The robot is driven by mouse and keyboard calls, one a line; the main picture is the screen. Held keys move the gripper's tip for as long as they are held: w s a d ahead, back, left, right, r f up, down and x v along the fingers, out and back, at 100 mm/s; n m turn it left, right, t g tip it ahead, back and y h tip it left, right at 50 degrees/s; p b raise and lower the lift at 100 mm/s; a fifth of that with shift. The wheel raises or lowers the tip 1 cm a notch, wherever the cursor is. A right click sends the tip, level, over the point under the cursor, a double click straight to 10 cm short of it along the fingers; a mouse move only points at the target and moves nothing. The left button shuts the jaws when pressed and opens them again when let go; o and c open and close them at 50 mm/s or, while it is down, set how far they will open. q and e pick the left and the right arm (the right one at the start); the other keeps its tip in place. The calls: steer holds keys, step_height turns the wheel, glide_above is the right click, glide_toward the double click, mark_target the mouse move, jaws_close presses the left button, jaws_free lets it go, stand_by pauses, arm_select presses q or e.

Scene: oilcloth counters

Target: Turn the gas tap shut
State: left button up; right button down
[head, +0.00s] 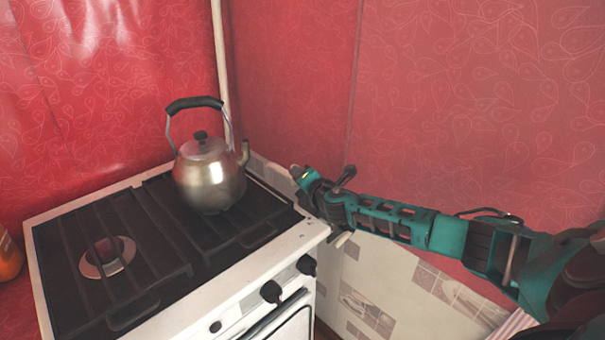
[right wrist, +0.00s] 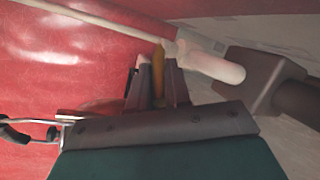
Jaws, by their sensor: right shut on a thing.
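The gas tap's yellow handle (right wrist: 158,72) stands between the two fingers of my right gripper (right wrist: 157,88) in the right wrist view. The fingers are shut on it. A thin pale pipe (right wrist: 130,22) runs behind the fingertips, and a thicker white piece (right wrist: 212,63) lies just right of them. In the head view my right gripper (head: 301,176) is at the stove's back right corner, by the wall. A small yellow patch (head: 308,178) shows there; the rest of the tap is hidden. My left gripper is not in view.
A steel kettle (head: 209,182) with a black handle stands on the white stove (head: 183,307), left of my right gripper. Dark knobs (head: 271,291) line the stove's front. Red patterned walls (head: 290,85) close in behind. An orange object (head: 9,259) is at the left edge.

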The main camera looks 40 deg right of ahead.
steer(key=shift+d, duration=0.1)
steer(key=c, duration=1.1)
jaws_free()
steer(key=p+v, duration=0.1)
steer(key=v, duration=1.2)
steer(key=shift+r, duration=0.1)
steer(key=shift+w, duration=0.1)
